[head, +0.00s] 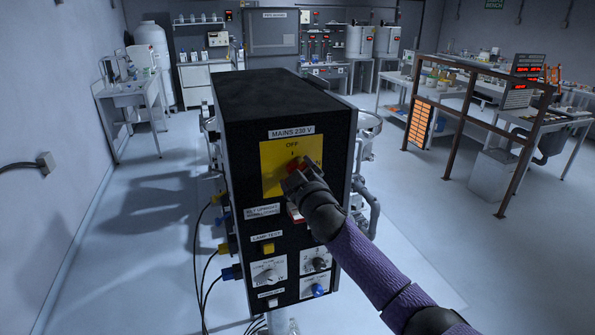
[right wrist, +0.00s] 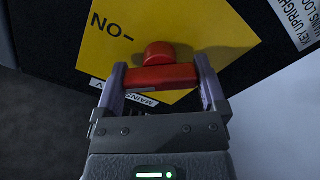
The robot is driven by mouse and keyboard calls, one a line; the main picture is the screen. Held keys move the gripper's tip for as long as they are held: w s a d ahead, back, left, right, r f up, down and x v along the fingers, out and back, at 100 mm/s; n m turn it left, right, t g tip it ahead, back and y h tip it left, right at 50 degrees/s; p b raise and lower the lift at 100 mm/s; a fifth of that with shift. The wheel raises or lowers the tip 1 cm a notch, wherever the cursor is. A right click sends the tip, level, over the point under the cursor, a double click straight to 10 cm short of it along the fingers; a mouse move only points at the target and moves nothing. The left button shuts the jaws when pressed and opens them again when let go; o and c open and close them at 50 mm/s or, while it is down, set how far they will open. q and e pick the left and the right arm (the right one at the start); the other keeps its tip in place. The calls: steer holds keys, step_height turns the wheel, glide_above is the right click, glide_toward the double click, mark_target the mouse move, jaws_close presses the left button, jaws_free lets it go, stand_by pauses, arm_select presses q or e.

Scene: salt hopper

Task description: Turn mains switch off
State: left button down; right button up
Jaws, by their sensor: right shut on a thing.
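The mains switch is a red rotary knob (right wrist: 160,78) on a yellow plate (head: 275,158), below the label MAINS 230 V on the front of a black control box (head: 262,110). The plate reads OFF at the top and ON at the right. My right gripper (head: 296,176) comes from the lower right and covers most of the knob in the head view. In the right wrist view its fingers (right wrist: 160,70) are shut on the red handle, one at each end. I cannot tell clearly which mark the knob points at. My left gripper is not in view.
Below the plate are a yellow lamp test button (head: 268,248), a white dial panel (head: 268,272) and a blue knob (head: 318,290). Cables (head: 207,265) hang at the box's left. A brown frame (head: 470,105) and benches stand at the right.

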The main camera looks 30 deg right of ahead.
steer(key=n+p, duration=0.1)
steer(key=n, duration=0.3)
steer(key=shift+n, duration=0.3)
steer(key=shift+n+p, duration=0.4)
steer(key=shift+n, duration=2.1)
steer(key=shift+f, duration=0.1)
steer(key=o, duration=0.9)
steer(key=v, duration=1)
steer(key=shift+d, duration=0.1)
